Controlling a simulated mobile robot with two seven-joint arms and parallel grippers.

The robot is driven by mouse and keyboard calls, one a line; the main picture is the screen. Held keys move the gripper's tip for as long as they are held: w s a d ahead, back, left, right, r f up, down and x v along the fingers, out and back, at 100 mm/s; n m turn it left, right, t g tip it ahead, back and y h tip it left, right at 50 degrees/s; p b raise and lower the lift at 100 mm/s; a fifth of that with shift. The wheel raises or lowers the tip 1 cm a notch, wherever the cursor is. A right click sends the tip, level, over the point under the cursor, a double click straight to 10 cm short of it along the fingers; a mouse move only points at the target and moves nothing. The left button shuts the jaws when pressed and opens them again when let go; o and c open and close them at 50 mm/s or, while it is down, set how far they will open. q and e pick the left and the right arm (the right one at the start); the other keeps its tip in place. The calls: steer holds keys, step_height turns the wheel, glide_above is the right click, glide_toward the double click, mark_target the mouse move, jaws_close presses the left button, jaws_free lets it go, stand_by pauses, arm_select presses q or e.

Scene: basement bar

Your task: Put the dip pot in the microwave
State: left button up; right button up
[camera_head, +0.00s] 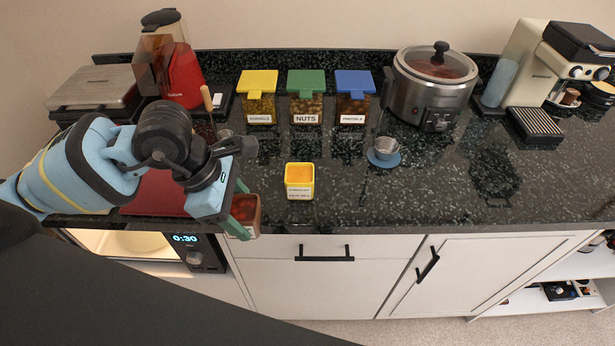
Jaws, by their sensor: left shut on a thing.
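My left gripper (242,209) is at the counter's front edge, its green fingers shut on a small pot with red contents (246,213). The fingers hide part of this pot, and I cannot read a label on it. The microwave (207,262) is built in below the counter at the left. Its display reads 0:30 and its inside is lit. My arm and a dark shape in front hide much of its opening. My right gripper is not in view.
A yellow labelled pot (299,192) stands right of the gripper. A small metal cup (385,146) sits on a blue saucer. Jars with yellow, green (306,82) and blue lids, and a slow cooker (431,88), stand behind. The front middle of the counter is clear.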

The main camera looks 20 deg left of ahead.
arm_select(q)
steer(key=w+a, duration=0.2)
steer(key=w, duration=0.3)
steer(key=w+a+f, duration=0.1)
steer(key=w, duration=0.4)
steer(key=w+a, duration=0.2)
steer(key=w, duration=0.3)
steer(key=shift+a+f, duration=0.25)
steer(key=shift+a, duration=0.05)
steer(key=shift+f+p, duration=0.5)
steer(key=shift+f, duration=1.25)
steer(key=shift+f, duration=0.15)
steer(key=o, duration=1.1)
